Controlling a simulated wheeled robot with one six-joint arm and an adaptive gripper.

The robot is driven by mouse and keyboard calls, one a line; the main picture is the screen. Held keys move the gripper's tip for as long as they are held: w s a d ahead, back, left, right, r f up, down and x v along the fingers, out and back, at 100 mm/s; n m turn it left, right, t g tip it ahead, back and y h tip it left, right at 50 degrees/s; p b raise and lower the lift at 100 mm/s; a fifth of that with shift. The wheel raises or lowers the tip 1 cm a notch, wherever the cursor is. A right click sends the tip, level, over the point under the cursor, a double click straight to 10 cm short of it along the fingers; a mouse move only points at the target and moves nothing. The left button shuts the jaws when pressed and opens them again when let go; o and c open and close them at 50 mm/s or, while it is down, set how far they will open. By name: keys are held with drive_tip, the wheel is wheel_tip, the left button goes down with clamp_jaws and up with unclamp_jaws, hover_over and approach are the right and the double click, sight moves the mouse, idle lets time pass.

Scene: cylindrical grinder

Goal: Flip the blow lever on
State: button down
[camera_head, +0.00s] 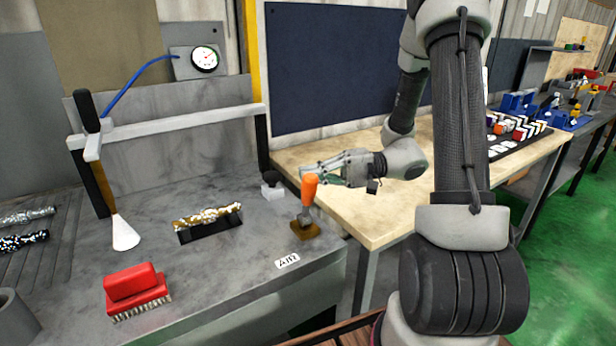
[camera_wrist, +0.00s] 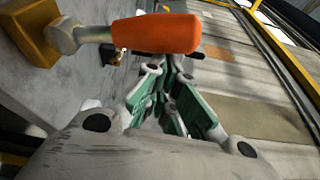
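The blow lever (camera_head: 308,190) has an orange handle standing up from a brass-coloured base on the grey bench, behind a label reading AIR (camera_head: 287,261). My gripper (camera_head: 308,174) is level with the handle, just behind and to its right in the head view. In the wrist view the orange handle (camera_wrist: 155,34) lies across the picture above my fingertips (camera_wrist: 172,72). The green-padded fingers look a little apart, with a narrow gap and nothing seen between them. The handle is close to the tips; I cannot tell whether they touch.
A red brush (camera_head: 136,290), a slot with a brass-coloured bar (camera_head: 207,218) and a small dark switch (camera_head: 272,184) are on the bench. A wooden table (camera_head: 375,213) is under my arm.

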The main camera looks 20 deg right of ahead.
drive_tip(key=shift+s+d, duration=0.2)
drive_tip(key=shift+s, duration=0.65)
drive_tip(key=shift+s+d, duration=0.15)
drive_tip(key=shift+s, duration=0.7)
drive_tip(key=shift+s+f, duration=0.1)
drive_tip(key=shift+s, duration=0.05)
drive_tip(key=w+d, duration=0.2)
drive_tip(key=d, duration=0.7)
drive_tip(key=shift+w+r, duration=0.2)
drive_tip(key=shift+w, duration=0.2)
drive_tip(key=shift+d, duration=0.15)
